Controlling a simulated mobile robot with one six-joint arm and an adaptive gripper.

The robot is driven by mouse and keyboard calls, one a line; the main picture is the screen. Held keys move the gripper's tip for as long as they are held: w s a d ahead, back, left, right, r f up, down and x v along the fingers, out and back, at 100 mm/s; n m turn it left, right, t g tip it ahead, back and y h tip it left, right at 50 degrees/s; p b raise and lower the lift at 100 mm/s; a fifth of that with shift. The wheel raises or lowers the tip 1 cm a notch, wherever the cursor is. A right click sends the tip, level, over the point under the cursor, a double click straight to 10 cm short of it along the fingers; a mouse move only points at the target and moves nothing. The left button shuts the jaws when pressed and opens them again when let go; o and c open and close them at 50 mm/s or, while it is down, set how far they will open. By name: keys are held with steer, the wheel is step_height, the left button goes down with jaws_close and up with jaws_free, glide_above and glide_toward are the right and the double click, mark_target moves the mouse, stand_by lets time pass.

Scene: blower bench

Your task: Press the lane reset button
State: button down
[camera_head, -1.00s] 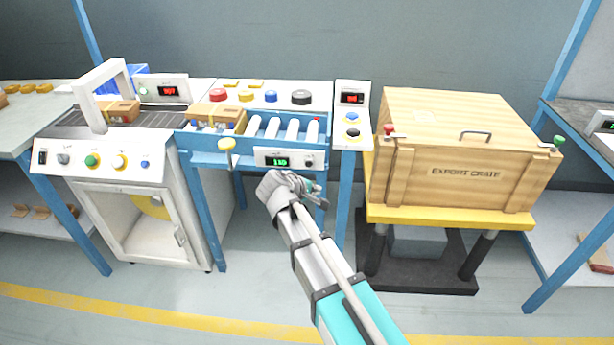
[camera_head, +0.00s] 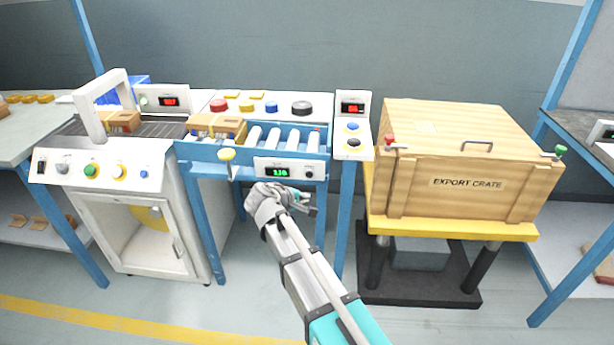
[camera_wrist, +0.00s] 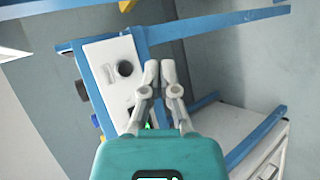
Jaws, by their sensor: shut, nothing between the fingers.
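No button label is readable, so I cannot tell which is the lane reset button. A small dark round button (camera_head: 309,174) sits beside the green display (camera_head: 277,172) on the roller lane's front panel. It also shows in the wrist view as a dark disc (camera_wrist: 125,68) on a white panel (camera_wrist: 104,62). A blue button (camera_head: 353,126) and a black button (camera_head: 353,143) are on the post panel right of the rollers. My gripper (camera_head: 313,203) is shut and empty, in front of and below the front panel. In the wrist view its fingertips (camera_wrist: 160,66) are right of the dark disc, apart from it in the picture.
Red, yellow, blue and black round pieces (camera_head: 302,108) sit behind the rollers (camera_head: 290,137). A carton (camera_head: 216,126) lies on the lane's left end. A yellow handle (camera_head: 226,156) projects from the lane's front. The export crate (camera_head: 468,165) stands right; the floor in front is clear.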

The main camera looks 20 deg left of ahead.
steer(key=shift+w+a, duration=0.3)
steer(key=shift+w, duration=0.9)
steer(key=shift+w+a, duration=0.25)
steer(key=shift+w, duration=1)
steer(key=shift+w+a, duration=0.3)
steer(key=shift+w, duration=0.9)
steer(key=shift+w+a, duration=0.2)
steer(key=shift+w, duration=0.65)
steer(key=shift+s, duration=0.15)
steer(key=shift+s+d, duration=0.2)
steer(key=shift+s, duration=0.4)
steer(key=shift+s, duration=0.1)
steer(key=shift+s+d, duration=0.2)
steer(key=shift+s, duration=0.6)
steer(key=shift+s+d, duration=0.2)
steer(key=shift+s, duration=0.55)
steer(key=shift+s+d, duration=0.2)
steer(key=shift+s, duration=0.6)
